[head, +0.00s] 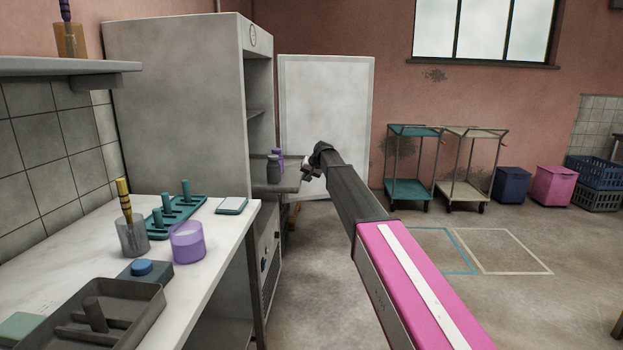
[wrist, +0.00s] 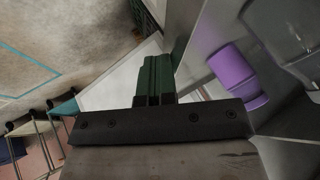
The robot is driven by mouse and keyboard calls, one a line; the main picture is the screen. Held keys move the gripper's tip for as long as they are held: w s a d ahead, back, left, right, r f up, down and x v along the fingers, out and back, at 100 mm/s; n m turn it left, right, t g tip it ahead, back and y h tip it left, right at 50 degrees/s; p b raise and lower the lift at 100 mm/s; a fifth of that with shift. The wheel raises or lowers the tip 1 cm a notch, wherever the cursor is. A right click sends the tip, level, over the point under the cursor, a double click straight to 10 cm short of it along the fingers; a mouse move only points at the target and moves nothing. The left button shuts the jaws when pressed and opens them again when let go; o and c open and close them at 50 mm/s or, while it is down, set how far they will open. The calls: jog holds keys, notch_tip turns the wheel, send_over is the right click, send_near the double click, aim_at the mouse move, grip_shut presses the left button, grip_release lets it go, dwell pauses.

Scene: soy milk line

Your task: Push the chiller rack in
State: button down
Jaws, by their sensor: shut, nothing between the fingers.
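The chiller (head: 180,110) is a tall grey cabinet at the left, with its door (head: 328,120) swung wide open. The chiller rack (head: 291,187) is a grey shelf sticking out of the opening at mid height, with a dark jar (head: 273,170) and a purple jar (head: 279,156) on it. My gripper (head: 307,170) is at the rack's outer end; contact cannot be told. In the wrist view, my gripper (wrist: 155,78) has its fingers together and empty, beside the grey rack (wrist: 213,30). The purple jar (wrist: 236,74) shows to their right.
A marble counter (head: 225,232) with a purple cup (head: 187,242) and a dark tray (head: 130,290) stands at the front left. Teal (head: 408,190) and cream (head: 463,192) trolleys stand at the back right. The floor right of my arm is open.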

jog(key=a, duration=1.7)
jog(key=w+a, duration=0.1)
jog(key=a, duration=0.8)
jog(key=shift+a, duration=0.2)
jog(key=shift+a, duration=0.1)
